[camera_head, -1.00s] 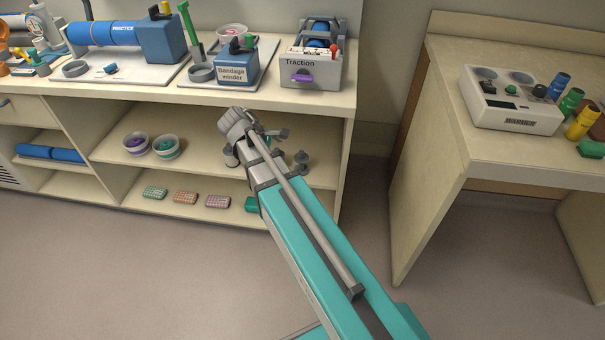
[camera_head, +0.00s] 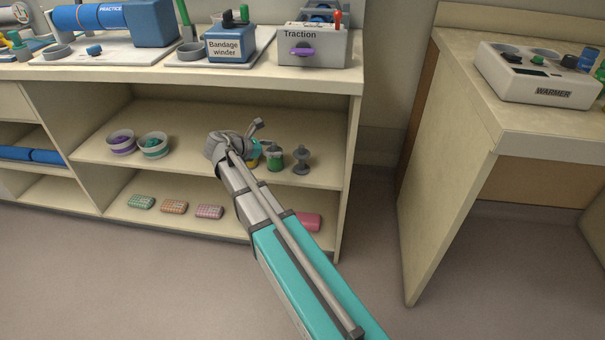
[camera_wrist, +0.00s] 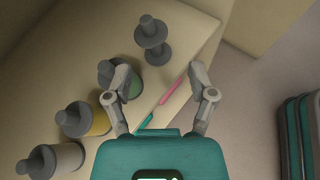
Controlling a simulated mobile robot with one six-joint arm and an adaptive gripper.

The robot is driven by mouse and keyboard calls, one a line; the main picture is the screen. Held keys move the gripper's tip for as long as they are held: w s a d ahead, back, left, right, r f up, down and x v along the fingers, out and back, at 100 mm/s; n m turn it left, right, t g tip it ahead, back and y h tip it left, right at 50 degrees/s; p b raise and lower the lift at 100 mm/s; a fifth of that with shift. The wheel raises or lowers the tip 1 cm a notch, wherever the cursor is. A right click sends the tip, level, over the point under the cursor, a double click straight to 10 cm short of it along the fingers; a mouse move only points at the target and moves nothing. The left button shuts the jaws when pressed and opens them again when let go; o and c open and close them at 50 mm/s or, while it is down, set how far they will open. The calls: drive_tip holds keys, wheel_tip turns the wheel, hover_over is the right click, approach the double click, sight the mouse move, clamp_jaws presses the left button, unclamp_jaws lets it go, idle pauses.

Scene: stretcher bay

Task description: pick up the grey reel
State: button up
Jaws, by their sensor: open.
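The grey reel (camera_head: 301,160) stands upright on the middle shelf near its right end, a spool with a wide base and a knob-like top. My gripper (camera_head: 246,137) is over the shelf, left of the reel. In the wrist view my gripper (camera_wrist: 160,69) has its two fingers spread apart and empty. The left finger overlaps a green bottle with a grey cap (camera_wrist: 128,88) in the picture.
A yellow bottle (camera_wrist: 88,121) and a pale bottle (camera_wrist: 62,158) continue the row beside the green one. Two bowls (camera_head: 121,143) stand farther left. The counter (camera_head: 310,80) overhangs the shelf. A side panel (camera_head: 350,150) closes its right end.

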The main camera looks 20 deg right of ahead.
sight(302, 153)
drive_tip(key=shift+w+f+n+h+b, duration=0.6)
drive_tip(key=shift+w+f+n+b, duration=0.3)
drive_tip(key=shift+f+b, duration=0.45)
drive_tip(key=shift+r, duration=0.1)
drive_tip(key=shift+w+b+x, duration=0.2)
drive_tip(key=shift+b+x, duration=1.35)
drive_tip(key=shift+x, duration=2.75)
drive_tip(key=shift+b+x, duration=1.05)
drive_tip(key=shift+x, duration=1.55)
drive_tip(key=shift+w+a, duration=0.1)
drive_tip(key=shift+w, duration=0.1)
clamp_jaws()
